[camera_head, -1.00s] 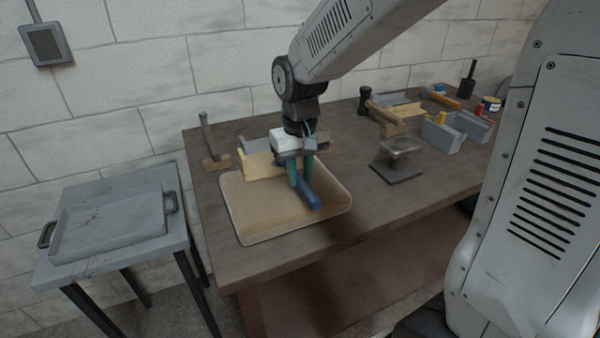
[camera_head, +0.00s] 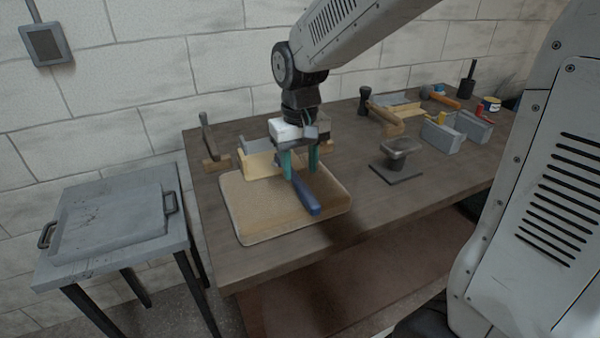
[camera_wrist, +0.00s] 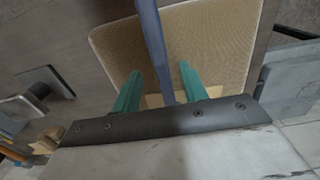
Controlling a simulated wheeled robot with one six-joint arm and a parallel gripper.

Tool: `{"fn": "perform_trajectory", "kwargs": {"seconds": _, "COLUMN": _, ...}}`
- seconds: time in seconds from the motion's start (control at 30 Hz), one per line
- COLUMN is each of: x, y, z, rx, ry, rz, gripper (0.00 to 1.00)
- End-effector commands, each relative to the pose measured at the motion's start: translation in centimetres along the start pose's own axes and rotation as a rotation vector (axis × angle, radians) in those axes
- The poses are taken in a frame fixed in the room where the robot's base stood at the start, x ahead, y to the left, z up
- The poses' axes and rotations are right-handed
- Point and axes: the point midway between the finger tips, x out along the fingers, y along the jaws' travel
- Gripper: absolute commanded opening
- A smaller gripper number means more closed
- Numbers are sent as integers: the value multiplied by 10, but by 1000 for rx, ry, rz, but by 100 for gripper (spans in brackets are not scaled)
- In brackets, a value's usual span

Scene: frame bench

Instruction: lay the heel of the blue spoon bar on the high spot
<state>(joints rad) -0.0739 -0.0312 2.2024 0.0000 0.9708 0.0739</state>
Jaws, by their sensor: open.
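The blue spoon bar (camera_head: 307,196) lies on the right part of a tan panel (camera_head: 247,222) with a pale rim. It slants from between my fingers toward the front edge. My gripper (camera_head: 300,174) is open, its two teal fingers apart, one on each side of the bar's rear part. In the wrist view the bar (camera_wrist: 151,35) runs between the spread fingers of my gripper (camera_wrist: 160,72) over the panel (camera_wrist: 215,45). I cannot make out the high spot, nor whether the bar's heel touches it.
A block on a flat base (camera_head: 400,150) stands right of the panel. A hammer (camera_head: 212,150) stands behind it at left. Grey blocks (camera_head: 440,136) and several tools sit at the back right. A side table (camera_head: 110,225) with a handled metal tray is at left.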

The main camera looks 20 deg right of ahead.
Motion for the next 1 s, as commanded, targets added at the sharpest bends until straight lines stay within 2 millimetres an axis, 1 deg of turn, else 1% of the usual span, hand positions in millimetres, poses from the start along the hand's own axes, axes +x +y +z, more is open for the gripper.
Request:
{"fn": "perform_trajectory", "kwargs": {"seconds": 0.03, "x": -12, "y": 0, "z": -1, "rx": 0, "ry": 5, "rz": 0, "gripper": 43}}
{"fn": "perform_trajectory", "kwargs": {"seconds": 0.1, "x": -29, "y": 0, "z": -1, "rx": 0, "ry": 6, "rz": 0, "gripper": 43}}
{"fn": "perform_trajectory", "kwargs": {"seconds": 0.3, "x": -69, "y": 0, "z": -1, "rx": 0, "ry": 4, "rz": 0, "gripper": 43}}
{"fn": "perform_trajectory", "kwargs": {"seconds": 0.4, "x": -83, "y": 0, "z": 0, "rx": 0, "ry": 3, "rz": 0, "gripper": 43}}
{"fn": "perform_trajectory", "kwargs": {"seconds": 0.5, "x": -91, "y": 0, "z": 0, "rx": 0, "ry": 2, "rz": 0, "gripper": 43}}
{"fn": "perform_trajectory", "kwargs": {"seconds": 0.67, "x": -96, "y": 0, "z": 2, "rx": 0, "ry": 1, "rz": 0, "gripper": 43}}
{"fn": "perform_trajectory", "kwargs": {"seconds": 0.77, "x": -99, "y": 4, "z": 17, "rx": 1, "ry": 11, "rz": -1, "gripper": 43}}
{"fn": "perform_trajectory", "kwargs": {"seconds": 0.83, "x": -102, "y": 8, "z": 39, "rx": 2, "ry": 23, "rz": -1, "gripper": 43}}
{"fn": "perform_trajectory", "kwargs": {"seconds": 0.87, "x": -104, "y": 10, "z": 51, "rx": 2, "ry": 30, "rz": -1, "gripper": 43}}
{"fn": "perform_trajectory", "kwargs": {"seconds": 0.9, "x": -104, "y": 13, "z": 68, "rx": 2, "ry": 39, "rz": -1, "gripper": 43}}
{"fn": "perform_trajectory", "kwargs": {"seconds": 0.97, "x": -103, "y": 17, "z": 96, "rx": 2, "ry": 54, "rz": -1, "gripper": 43}}
{"fn": "perform_trajectory", "kwargs": {"seconds": 1.0, "x": -100, "y": 20, "z": 115, "rx": 3, "ry": 63, "rz": -1, "gripper": 43}}
